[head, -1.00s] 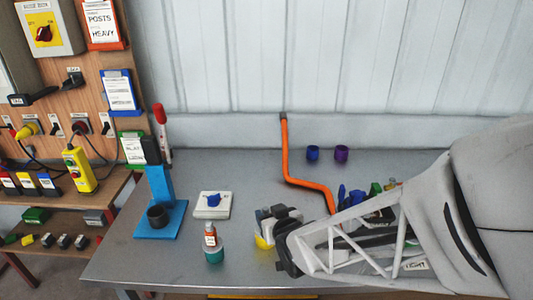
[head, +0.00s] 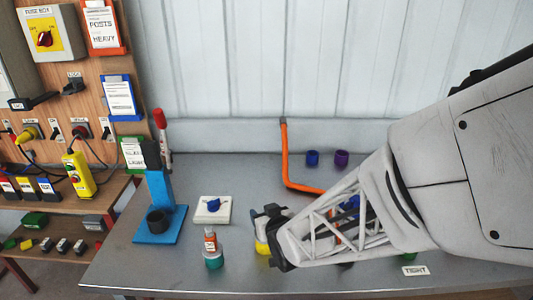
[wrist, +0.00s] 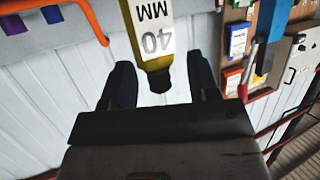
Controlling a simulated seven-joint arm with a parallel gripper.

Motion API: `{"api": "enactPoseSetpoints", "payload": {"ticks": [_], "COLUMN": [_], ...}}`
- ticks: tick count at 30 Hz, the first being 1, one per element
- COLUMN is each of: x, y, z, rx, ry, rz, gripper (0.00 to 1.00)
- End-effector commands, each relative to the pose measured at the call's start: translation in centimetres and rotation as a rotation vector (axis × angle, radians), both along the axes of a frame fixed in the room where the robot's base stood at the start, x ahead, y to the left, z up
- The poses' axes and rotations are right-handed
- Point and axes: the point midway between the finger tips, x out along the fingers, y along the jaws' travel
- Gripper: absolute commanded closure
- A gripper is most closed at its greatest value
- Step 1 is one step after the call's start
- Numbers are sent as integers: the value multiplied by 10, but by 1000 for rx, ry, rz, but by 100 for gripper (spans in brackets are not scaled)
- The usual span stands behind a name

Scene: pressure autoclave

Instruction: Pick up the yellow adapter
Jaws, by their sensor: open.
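The yellow adapter (wrist: 136,12) is a yellow piece with a white label reading "40 MM" in the wrist view. Its near end reaches between the two fingers of my gripper (wrist: 160,66), with a visible gap on each side. The gripper is open and holds nothing. In the head view the yellow adapter (head: 262,248) shows only as a small yellow patch low on the table, mostly hidden by my gripper (head: 264,225).
A blue stand (head: 160,190) and a white block with a blue knob (head: 213,209) are further left. An orange pipe (head: 286,160) runs behind. Blue and purple cups (head: 341,158) stand at the back.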

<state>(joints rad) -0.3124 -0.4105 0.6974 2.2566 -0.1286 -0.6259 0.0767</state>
Motion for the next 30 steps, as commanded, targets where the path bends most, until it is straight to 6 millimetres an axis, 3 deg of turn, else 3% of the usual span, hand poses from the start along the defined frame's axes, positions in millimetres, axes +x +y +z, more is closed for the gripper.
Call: {"api": "enactPoseSetpoints", "payload": {"ticks": [7, 25, 30], "x": [11, 12, 12], "y": [5, 5, 5], "z": [-5, -5, -5], "rx": [0, 0, 0], "ry": [0, 0, 0], "rz": [0, 0, 0], "gripper": [45, 45, 71]}}
